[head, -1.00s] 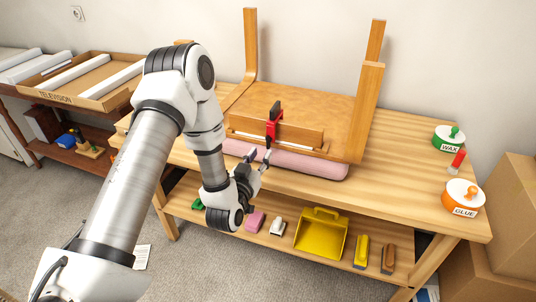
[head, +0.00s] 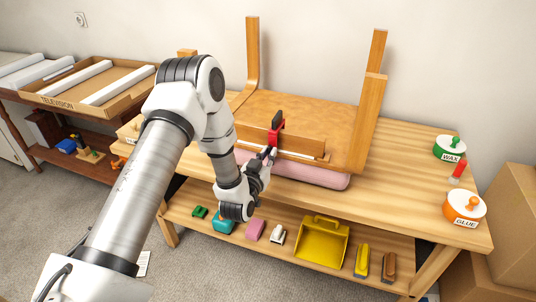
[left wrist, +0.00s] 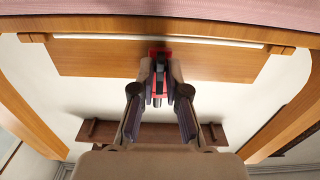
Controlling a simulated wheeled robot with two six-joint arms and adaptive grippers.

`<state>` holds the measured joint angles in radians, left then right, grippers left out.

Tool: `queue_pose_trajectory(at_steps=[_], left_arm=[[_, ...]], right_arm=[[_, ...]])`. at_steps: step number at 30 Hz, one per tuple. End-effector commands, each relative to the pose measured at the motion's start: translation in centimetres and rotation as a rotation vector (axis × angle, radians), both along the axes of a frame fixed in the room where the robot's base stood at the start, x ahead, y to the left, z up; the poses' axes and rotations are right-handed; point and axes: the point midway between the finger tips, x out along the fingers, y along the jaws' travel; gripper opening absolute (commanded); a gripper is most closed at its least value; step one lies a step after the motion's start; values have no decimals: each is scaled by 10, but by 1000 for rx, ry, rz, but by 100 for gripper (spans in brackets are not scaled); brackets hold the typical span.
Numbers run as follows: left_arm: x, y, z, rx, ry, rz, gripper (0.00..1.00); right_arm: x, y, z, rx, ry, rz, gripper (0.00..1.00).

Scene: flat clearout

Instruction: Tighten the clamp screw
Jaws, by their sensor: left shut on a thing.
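A red and black clamp (head: 276,128) sits on the wooden rail (head: 300,143) of an upturned piece of furniture on the workbench. In the left wrist view the clamp's red body (left wrist: 160,53) is straight ahead. My left gripper (head: 265,154) is at the clamp's near, lower side. In the left wrist view its two fingers (left wrist: 160,82) are shut on the clamp screw, whose dark end shows between them. The fingers hide most of the screw. My right gripper is in neither view.
The furniture's upright legs (head: 368,125) rise behind and right of the clamp. A pink cushion (head: 310,172) lies under it, close to the gripper. WAX (head: 449,150) and GLUE (head: 465,206) tins stand at right. The lower shelf holds a yellow dustpan (head: 320,243).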

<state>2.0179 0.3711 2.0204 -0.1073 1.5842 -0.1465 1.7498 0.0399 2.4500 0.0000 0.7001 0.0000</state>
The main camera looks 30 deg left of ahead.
Motion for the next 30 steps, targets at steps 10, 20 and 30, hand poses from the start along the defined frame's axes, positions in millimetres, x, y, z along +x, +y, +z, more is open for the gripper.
queue_pose_trajectory(at_steps=[10, 20, 30], left_arm=[[0, 0, 0, 34, 10, -1, 33], [-2, -1, -1, 33, 10, 0, 33], [-68, -16, -2, 31, 16, 0, 33]], right_arm=[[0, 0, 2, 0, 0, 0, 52], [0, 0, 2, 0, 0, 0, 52], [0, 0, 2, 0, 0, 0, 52]])
